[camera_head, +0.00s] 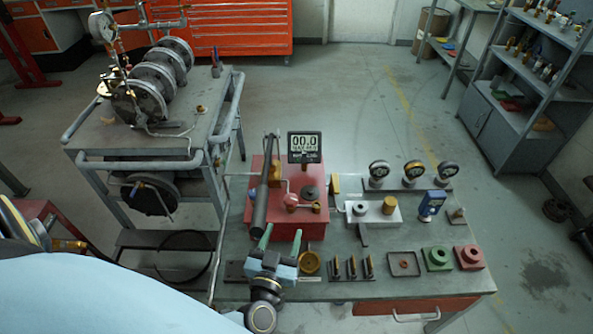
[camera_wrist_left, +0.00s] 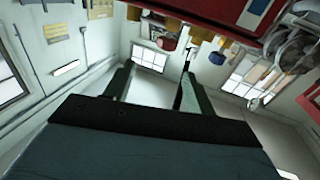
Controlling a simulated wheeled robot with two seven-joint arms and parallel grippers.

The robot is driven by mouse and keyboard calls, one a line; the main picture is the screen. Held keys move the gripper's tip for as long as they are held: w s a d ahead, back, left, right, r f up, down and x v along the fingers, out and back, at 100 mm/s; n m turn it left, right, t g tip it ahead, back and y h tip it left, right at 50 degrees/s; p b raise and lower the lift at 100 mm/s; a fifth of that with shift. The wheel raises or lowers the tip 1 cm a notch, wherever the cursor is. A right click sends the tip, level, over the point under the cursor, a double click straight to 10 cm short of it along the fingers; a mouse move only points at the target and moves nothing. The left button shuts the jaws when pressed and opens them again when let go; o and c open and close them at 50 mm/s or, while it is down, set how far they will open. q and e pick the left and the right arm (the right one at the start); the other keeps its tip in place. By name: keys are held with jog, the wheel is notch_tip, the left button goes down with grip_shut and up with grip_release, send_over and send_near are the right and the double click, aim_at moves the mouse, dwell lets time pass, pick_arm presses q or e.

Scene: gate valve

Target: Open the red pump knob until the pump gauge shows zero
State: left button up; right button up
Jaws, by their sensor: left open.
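The red pump (camera_head: 262,222) stands on the bench, and its red body shows at the top of the left wrist view (camera_wrist_left: 228,12). The pump gauge (camera_head: 304,147) rises at its back and reads 00.0, with smaller text below. The small red knob (camera_head: 291,200) sits on the pump, right of the dark lever; a reddish knob also shows in the left wrist view (camera_wrist_left: 167,43). My left gripper (camera_head: 281,240) is open at the pump's front edge, its green fingers pointing toward the pump, apart from the knob. Nothing shows between the fingers. My right gripper is not in view.
A long dark lever (camera_head: 261,200) runs along the pump's left side. Several round gauges (camera_head: 413,170) stand at the back right. Small upright tools (camera_head: 351,268) and green (camera_head: 437,257) and red blocks (camera_head: 469,256) lie along the front. A cart (camera_head: 88,150) stands left.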

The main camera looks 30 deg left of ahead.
aim_at(290, 200)
pick_arm(q)
jog(key=x, duration=0.9)
jog(key=a+x, duration=0.1)
jog(key=x, duration=0.3)
jog(key=shift+w+a, duration=0.1)
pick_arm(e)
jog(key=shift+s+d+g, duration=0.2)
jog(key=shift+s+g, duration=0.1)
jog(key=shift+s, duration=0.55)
pick_arm(q)
jog(key=shift+c, duration=0.2)
jog(key=c, duration=0.9)
